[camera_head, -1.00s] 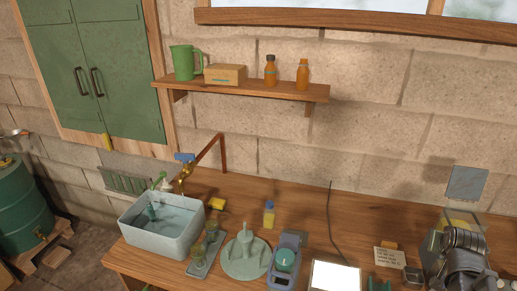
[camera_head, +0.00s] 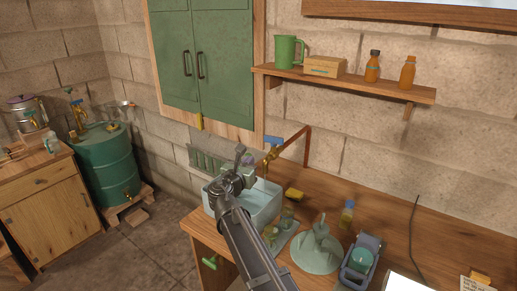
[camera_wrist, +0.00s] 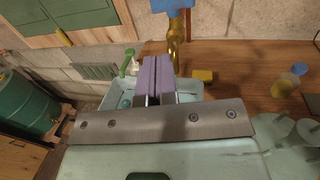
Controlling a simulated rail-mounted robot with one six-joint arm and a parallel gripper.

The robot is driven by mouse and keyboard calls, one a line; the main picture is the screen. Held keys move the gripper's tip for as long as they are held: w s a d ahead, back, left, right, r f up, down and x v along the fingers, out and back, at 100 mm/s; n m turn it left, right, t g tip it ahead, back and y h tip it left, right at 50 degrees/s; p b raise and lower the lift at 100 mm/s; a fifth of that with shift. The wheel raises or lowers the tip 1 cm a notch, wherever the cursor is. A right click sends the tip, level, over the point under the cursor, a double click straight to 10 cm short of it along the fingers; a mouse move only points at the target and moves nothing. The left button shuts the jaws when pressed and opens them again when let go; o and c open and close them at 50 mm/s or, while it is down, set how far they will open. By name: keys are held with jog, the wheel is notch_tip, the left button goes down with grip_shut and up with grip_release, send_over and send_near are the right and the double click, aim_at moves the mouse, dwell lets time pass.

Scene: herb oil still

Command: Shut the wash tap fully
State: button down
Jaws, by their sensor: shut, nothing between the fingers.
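The wash tap (camera_head: 270,157) is brass with a blue handle (camera_head: 273,141) and sits on a copper pipe at the right back of the pale wash basin (camera_head: 268,209). In the wrist view the brass body (camera_wrist: 177,40) stands just beyond and right of my fingertips, and the blue handle (camera_wrist: 172,4) is cut by the top edge. My gripper (camera_head: 241,152) is over the basin, left of the tap and apart from it. Its purple fingers (camera_wrist: 155,62) are pressed together, empty. I cannot tell whether water runs from the spout.
A yellow sponge (camera_head: 294,195) lies right of the basin. A wooden shelf (camera_head: 345,83) hangs above.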

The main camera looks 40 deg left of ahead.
aim_at(266, 139)
jog(key=x, duration=1.4)
jog(key=shift+w+f, duration=0.1)
jog(key=shift+d, duration=0.1)
jog(key=shift+w+a, duration=0.4)
jog(key=shift+a, duration=0.15)
jog(key=shift+r, duration=0.25)
jog(key=s+a+v, duration=0.1)
jog(key=a+v, duration=0.2)
jog(key=v, duration=1.1)
jog(key=shift+s+f, duration=0.15)
